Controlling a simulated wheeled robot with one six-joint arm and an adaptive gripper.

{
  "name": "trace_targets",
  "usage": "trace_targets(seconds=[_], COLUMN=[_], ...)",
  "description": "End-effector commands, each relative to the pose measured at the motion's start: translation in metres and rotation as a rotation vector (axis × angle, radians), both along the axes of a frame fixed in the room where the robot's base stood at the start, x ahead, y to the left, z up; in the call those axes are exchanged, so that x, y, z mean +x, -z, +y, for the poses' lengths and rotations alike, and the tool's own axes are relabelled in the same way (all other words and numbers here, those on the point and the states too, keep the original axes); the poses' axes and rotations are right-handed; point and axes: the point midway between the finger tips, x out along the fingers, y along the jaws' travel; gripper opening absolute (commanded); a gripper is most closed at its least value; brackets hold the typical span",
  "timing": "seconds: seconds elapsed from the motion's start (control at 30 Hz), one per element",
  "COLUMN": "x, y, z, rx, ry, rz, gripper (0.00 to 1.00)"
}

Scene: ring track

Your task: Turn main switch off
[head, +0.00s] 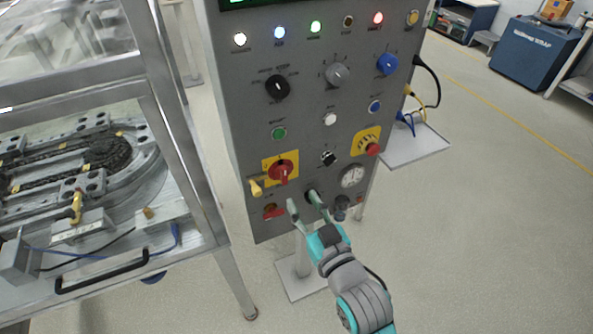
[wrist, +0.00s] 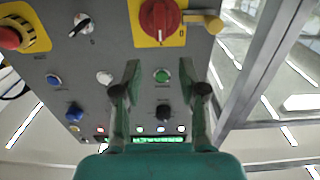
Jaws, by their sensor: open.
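The main switch (head: 283,172) is a red rotary knob on a yellow plate, low on the left of the grey control panel's front in the head view. It also shows in the wrist view (wrist: 158,18), at the top of the upside-down picture. A yellow part (head: 255,188) sticks out beside its plate. I cannot read the switch's position marks. My gripper (head: 302,200) is open and empty, just below the switch in the head view, with fingers toward the panel. In the wrist view my fingers (wrist: 160,70) frame a green button (wrist: 162,75); the switch is not between them.
A red emergency stop (head: 372,149) on yellow sits right of the switch, with a black selector (head: 328,158) between. A gauge (head: 353,177) and sockets are lower. A metal-framed machine (head: 185,150) stands close on the left. The floor on the right is open.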

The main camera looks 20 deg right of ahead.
Motion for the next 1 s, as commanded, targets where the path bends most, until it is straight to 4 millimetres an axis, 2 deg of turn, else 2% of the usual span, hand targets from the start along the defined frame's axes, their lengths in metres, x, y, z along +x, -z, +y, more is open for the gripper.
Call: trace_targets(seconds=[0.6,0.8,1.0], x=[0.083,0.099,0.103], y=[0.0,0.0,0.0], z=[0.0,0.0,0.0], rx=[0.0,0.0,0.0], ry=[0.0,0.0,0.0], rz=[-0.001,-0.001,-0.001], gripper=[0.42,0.42,0.42])
